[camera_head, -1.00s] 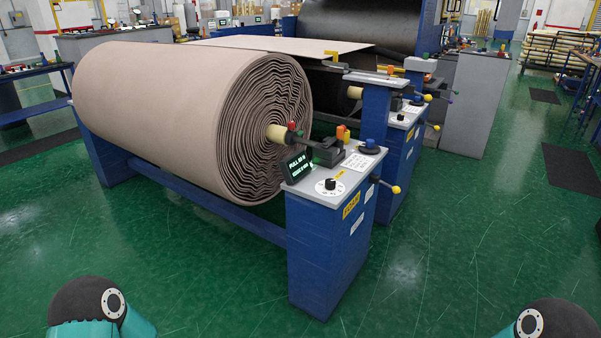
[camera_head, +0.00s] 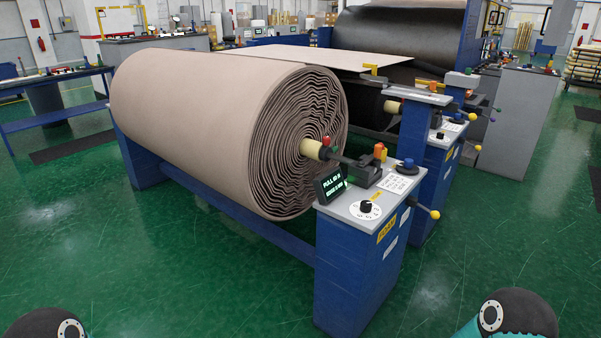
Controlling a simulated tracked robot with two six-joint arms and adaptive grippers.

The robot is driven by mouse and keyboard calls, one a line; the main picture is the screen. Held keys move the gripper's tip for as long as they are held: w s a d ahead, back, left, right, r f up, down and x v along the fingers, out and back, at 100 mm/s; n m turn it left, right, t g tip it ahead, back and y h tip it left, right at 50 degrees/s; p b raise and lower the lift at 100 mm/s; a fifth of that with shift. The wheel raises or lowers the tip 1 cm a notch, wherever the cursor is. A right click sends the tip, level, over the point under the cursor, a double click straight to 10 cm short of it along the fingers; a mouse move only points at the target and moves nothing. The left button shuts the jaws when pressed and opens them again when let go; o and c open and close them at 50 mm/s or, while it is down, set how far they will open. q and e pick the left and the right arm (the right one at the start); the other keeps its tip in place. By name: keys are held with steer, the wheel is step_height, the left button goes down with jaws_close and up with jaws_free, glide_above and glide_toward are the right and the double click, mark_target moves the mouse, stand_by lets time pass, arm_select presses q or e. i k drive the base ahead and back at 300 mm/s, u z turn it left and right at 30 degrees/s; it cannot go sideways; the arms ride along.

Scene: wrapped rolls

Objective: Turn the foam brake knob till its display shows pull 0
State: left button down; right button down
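The foam brake knob (camera_head: 366,205) is a small black knob on a white dial plate. It sits on the grey top of a blue stand (camera_head: 355,265) that bears a yellow label (camera_head: 387,228). The small dark display (camera_head: 330,185) stands just behind and left of the knob. Its green text reads "PULL" and a number that looks like 60 or so, too small to be sure. The big beige foam roll (camera_head: 200,120) hangs on its core beside the stand. Only round dark parts of my arms show at the bottom corners; neither gripper is in view.
A low blue beam (camera_head: 235,222) runs along under the roll. The green floor in front is clear.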

mark_target(366, 205)
steer(key=u, duration=0.05)
steer(key=i, duration=1.2)
steer(key=z, duration=0.5)
